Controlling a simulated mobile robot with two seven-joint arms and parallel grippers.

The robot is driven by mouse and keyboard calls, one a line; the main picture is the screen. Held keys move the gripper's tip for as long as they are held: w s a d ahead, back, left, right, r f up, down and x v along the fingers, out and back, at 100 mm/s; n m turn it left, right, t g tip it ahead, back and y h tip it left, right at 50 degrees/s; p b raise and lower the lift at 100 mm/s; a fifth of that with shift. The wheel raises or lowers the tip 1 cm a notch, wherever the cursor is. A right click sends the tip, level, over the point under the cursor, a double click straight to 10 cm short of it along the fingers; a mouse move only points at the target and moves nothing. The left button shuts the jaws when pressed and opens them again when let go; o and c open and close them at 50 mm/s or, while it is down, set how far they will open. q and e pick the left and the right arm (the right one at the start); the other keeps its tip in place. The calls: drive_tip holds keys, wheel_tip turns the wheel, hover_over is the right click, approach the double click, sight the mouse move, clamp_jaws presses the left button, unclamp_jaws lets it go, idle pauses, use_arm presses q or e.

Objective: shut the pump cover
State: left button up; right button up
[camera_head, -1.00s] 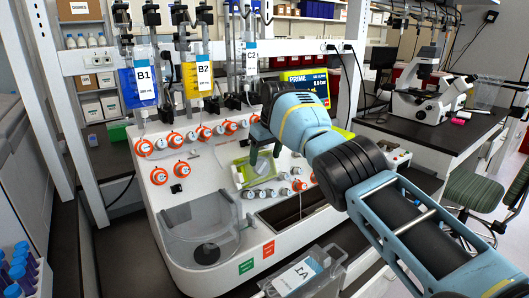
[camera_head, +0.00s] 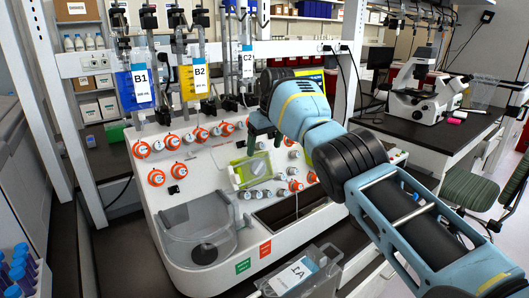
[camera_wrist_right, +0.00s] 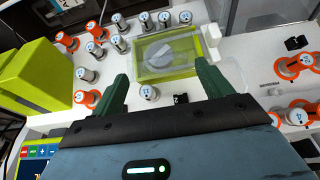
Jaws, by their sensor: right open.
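The pump cover (camera_head: 250,170) is a clear lid with a yellow-green frame on the sloped white front panel of the cell processor. In the right wrist view the pump cover (camera_wrist_right: 168,52) appears to lie flat over a grey pump rotor. My right gripper (camera_head: 263,132) is just above the cover in the head view. In the right wrist view my right gripper (camera_wrist_right: 161,72) has its dark green fingers spread, with the cover beyond them and nothing held. The fingers look apart from the cover. My left gripper is out of view.
Orange-ringed knobs (camera_head: 157,177) and small grey valves (camera_wrist_right: 150,92) surround the cover. Fluid bags (camera_head: 139,88) hang above on poles. A clear round chamber (camera_head: 205,240) sits at the lower left of the panel. A yellow-green block (camera_wrist_right: 35,78) stands left in the wrist view.

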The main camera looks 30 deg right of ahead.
drive_tip(key=v, duration=0.3)
drive_tip(key=shift+s+r, duration=0.15)
drive_tip(key=shift+r, duration=0.15)
idle(0.3)
